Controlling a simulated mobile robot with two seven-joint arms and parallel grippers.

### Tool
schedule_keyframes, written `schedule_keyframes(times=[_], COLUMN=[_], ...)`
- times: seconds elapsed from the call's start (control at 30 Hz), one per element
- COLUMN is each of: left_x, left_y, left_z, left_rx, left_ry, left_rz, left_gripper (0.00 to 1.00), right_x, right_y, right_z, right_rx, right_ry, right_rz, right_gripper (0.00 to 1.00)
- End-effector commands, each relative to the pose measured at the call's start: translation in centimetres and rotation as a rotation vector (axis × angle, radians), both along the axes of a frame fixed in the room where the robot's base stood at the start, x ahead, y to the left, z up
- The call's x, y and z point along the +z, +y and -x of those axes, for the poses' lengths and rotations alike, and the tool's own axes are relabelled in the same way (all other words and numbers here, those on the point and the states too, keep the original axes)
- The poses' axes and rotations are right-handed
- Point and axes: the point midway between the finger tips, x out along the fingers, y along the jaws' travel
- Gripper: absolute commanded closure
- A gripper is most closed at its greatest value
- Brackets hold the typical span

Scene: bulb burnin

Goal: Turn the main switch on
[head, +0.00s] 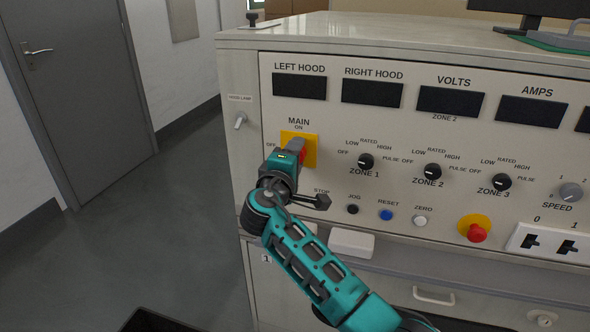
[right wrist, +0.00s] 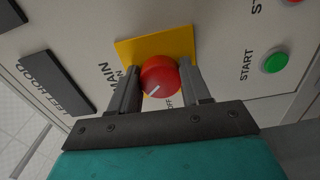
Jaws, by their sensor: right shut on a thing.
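The main switch is a red round knob (right wrist: 160,76) on a yellow plate (head: 312,142), under the MAIN label at the panel's left. My right gripper (right wrist: 158,88) has its fingers on either side of the red knob and is shut on it. The knob's white mark points to the lower left in the right wrist view, seemingly between the ON and OFF labels. In the head view my right gripper (head: 297,150) covers most of the knob. My left gripper is not in view.
Dark displays (head: 300,86) sit above the switch. Zone knobs (head: 366,161) and jog, reset and zero buttons (head: 386,215) lie to the right. A red stop button (head: 476,233) is farther right. A green START button (right wrist: 276,61) is near the switch. Open floor lies left.

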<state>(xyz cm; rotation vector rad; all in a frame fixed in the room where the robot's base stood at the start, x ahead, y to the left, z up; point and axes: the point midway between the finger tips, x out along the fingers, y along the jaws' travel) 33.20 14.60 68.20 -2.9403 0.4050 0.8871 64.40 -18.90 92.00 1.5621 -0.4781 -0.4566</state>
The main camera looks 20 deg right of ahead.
Motion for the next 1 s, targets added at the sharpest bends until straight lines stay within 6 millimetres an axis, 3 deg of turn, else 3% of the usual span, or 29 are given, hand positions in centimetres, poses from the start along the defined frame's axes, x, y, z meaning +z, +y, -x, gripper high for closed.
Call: schedule_keyframes(times=[0.03,0.2,0.6,1.0], left_x=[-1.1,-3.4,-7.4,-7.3], left_y=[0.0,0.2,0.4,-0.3], left_z=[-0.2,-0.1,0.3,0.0], left_rx=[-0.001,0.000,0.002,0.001], left_ry=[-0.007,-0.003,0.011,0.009], left_rz=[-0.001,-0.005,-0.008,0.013], left_gripper=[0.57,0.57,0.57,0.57], right_x=[-0.8,-0.8,-0.7,-0.5], right_y=[-0.1,-0.1,-0.1,-0.1], right_z=[0.0,0.0,0.0,0.0], right_rx=[-0.003,-0.004,-0.004,-0.006], right_ry=[-0.024,-0.113,-0.282,-0.351], right_rz=[-0.039,-0.173,-0.424,-0.529], right_gripper=[0.83,0.83,0.83,0.83])
